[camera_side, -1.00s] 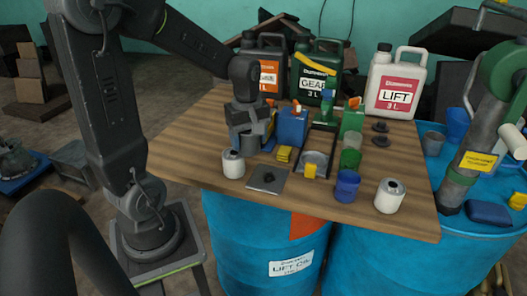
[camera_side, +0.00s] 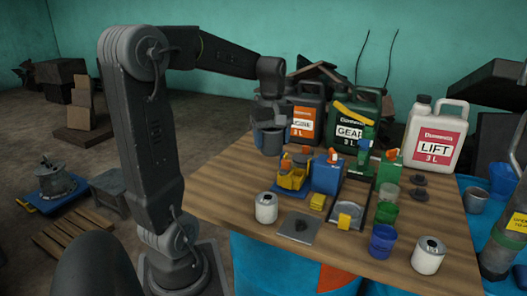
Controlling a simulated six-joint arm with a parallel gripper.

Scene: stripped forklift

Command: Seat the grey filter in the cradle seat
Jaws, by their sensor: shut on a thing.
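My gripper (camera_side: 271,123) is above the back left part of the wooden table, pointing down. It is shut on a grey, rounded body (camera_side: 270,143) that looks like the grey filter; its outline merges with my fingers. I cannot see its underside. A yellow holder (camera_side: 291,181) with orange parts stands to the lower right of my gripper, apart from it. A grey plate with a dark centre (camera_side: 299,228) lies near the front edge. I cannot tell for sure which fixture is the cradle seat.
White canisters stand at the front left (camera_side: 265,208) and front right (camera_side: 429,256). Large jugs, including the LIFT jug (camera_side: 437,136), line the back.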

